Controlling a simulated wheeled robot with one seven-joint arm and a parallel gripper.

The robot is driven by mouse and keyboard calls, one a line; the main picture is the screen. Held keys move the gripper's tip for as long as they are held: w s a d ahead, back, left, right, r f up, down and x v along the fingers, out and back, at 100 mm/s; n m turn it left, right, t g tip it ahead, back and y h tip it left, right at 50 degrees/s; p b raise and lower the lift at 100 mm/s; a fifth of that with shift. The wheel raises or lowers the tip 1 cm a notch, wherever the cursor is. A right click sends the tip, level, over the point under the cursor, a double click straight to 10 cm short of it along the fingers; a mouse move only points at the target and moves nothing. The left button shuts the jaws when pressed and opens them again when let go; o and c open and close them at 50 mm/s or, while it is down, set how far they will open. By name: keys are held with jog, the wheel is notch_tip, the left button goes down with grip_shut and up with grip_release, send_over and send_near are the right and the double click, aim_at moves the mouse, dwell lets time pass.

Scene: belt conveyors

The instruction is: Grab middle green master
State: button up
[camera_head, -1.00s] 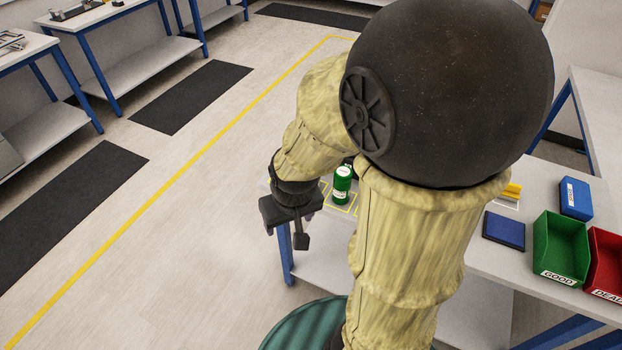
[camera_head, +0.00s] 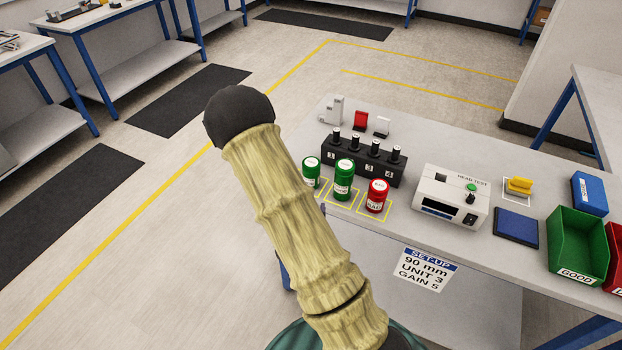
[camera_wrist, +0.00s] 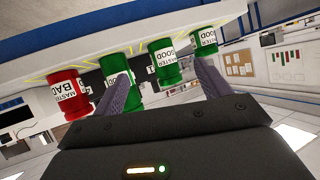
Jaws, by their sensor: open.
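In the wrist view my gripper (camera_wrist: 159,70) is open and empty. Its two fingers point at a row of labelled cylinders. A green "MASTER GOOD" cylinder (camera_wrist: 163,62) shows between the fingers; I cannot tell how far off it is. Another green master (camera_wrist: 118,78) is partly behind the left finger, and a third green master (camera_wrist: 205,40) is by the right fingertip. A red "MASTER BAD" cylinder (camera_wrist: 67,90) is at the left end. The head view shows two green masters (camera_head: 343,180) (camera_head: 311,172) and the red one (camera_head: 376,196) upright; my arm hides the gripper.
A black block with several dark knobs (camera_head: 362,160) stands behind the masters. A white head-test box (camera_head: 450,198), a blue pad (camera_head: 516,228) and a green "GOOD" bin (camera_head: 578,245) are to the right on the table.

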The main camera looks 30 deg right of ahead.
jog(key=shift+s+d+f+n+t+h+b, duration=0.1)
jog(key=shift+s+f+n+t+h+b, duration=0.2)
jog(key=shift+t, duration=0.55)
jog(key=shift+s+d+f+n+t+h+b, duration=0.2)
jog(key=shift+n+t+b, duration=0.25)
jog(key=shift+t, duration=0.35)
jog(key=shift+s+d+f+n+t+h+b, duration=0.1)
jog(key=shift+s+f+n+t+h+b, duration=0.25)
jog(key=shift+t, duration=0.5)
jog(key=shift+f, duration=0.15)
